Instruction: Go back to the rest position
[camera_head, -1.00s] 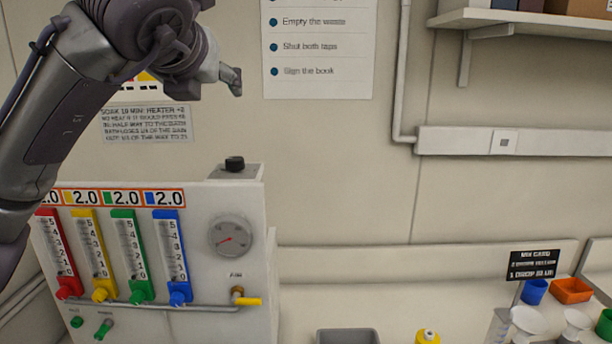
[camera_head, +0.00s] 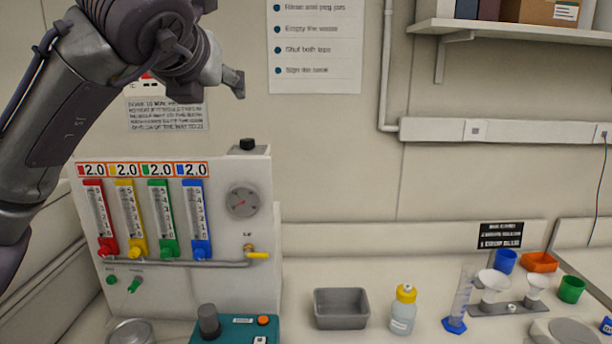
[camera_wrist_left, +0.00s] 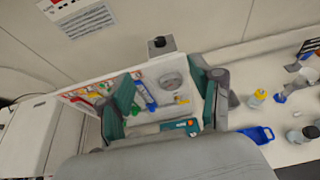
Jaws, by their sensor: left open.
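My left gripper (camera_head: 236,82) is raised in front of the wall, above the white gas panel (camera_head: 258,180), at the end of my arm coming in from the left. In the left wrist view its two fingers (camera_wrist_left: 166,102) stand wide apart with nothing between them. The panel shows beyond them, apart from the fingers. My right gripper is in neither view.
The panel carries coloured flow tubes (camera_head: 162,220) and a gauge (camera_head: 242,201). On the bench are a teal device (camera_head: 236,331), a grey tray (camera_head: 341,309), a yellow-capped bottle (camera_head: 403,311) and a blue-based cylinder (camera_head: 458,305). A shelf (camera_head: 500,30) hangs upper right.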

